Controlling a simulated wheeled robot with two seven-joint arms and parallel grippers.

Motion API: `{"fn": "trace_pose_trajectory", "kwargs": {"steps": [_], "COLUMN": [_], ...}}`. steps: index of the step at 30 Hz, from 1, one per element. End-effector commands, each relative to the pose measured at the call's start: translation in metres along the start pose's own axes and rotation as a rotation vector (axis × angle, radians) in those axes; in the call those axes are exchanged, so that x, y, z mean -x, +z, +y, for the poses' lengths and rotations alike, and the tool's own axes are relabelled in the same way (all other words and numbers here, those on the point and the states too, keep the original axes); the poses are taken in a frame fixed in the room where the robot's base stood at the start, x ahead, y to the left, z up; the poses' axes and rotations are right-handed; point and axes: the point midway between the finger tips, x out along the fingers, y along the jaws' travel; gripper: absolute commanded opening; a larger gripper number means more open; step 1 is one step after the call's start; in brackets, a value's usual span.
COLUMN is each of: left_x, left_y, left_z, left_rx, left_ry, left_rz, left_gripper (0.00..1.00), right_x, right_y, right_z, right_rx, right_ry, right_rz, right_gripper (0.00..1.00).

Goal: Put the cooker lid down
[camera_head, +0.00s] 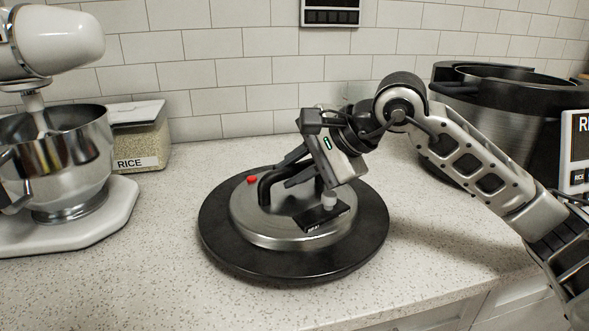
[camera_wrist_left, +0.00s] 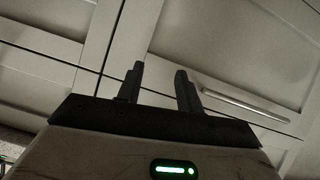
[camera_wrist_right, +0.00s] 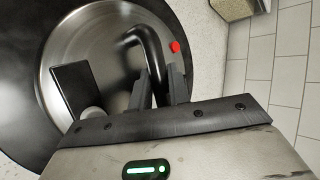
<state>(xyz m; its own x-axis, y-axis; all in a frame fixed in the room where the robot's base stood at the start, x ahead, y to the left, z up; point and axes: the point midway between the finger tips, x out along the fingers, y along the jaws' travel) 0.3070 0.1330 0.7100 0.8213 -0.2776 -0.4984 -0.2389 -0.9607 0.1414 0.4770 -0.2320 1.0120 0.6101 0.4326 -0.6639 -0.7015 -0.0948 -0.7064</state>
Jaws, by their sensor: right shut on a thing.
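The cooker lid (camera_head: 290,235) is a round silvery disc with a black arched handle (camera_head: 266,187), a red button (camera_head: 252,180) and a black panel. In the head view it sits over a wide black round base (camera_head: 225,255) on the counter; I cannot tell whether they touch. My right gripper (camera_head: 287,174) is at the lid's handle, shut on it. In the right wrist view the lid (camera_wrist_right: 108,38) lies below the fingers (camera_wrist_right: 160,85), which are at the handle. My left gripper (camera_wrist_left: 160,85) shows only in its wrist view, open and empty in front of cabinet doors.
A stand mixer (camera_head: 75,210) and a rice container (camera_head: 142,140) stand at the left. A large steel cooker pot (camera_head: 500,125) stands open at the right. The counter (camera_head: 130,290) is clear in front and left of the black base.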

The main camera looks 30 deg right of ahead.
Motion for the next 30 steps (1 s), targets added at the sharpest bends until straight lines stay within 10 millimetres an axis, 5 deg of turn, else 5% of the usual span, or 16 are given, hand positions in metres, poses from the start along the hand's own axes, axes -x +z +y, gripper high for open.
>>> {"fn": "trace_pose_trajectory", "kwargs": {"steps": [1, 2, 4, 18, 30], "left_x": [0.001, 0.001, 0.001, 0.007, 0.001], "left_y": [0.0, 0.0, 0.001, -0.007, 0.006], "left_z": [0.0, 0.001, 0.001, 0.003, 0.0], "left_rx": [0.0, 0.0, 0.0, 0.007, 0.001], "left_ry": [0.001, 0.001, 0.001, 0.004, 0.0], "left_rz": [-0.002, -0.002, -0.003, -0.014, -0.021], "left_gripper": [0.36, 0.36, 0.36, 0.36, 0.36], "right_x": [0.002, 0.0, 0.0, 0.015, 0.102], "right_y": [0.001, 0.0, 0.0, 0.003, 0.002], "right_z": [-0.003, 0.0, 0.0, -0.01, -0.008], "right_rx": [0.001, -0.001, -0.002, -0.001, 0.0], "right_ry": [-0.01, 0.002, 0.002, 0.003, 0.001], "right_rz": [-0.001, 0.0, 0.0, 0.003, 0.005], "right_gripper": [0.0, 0.26, 0.4, 0.4, 0.4]}}
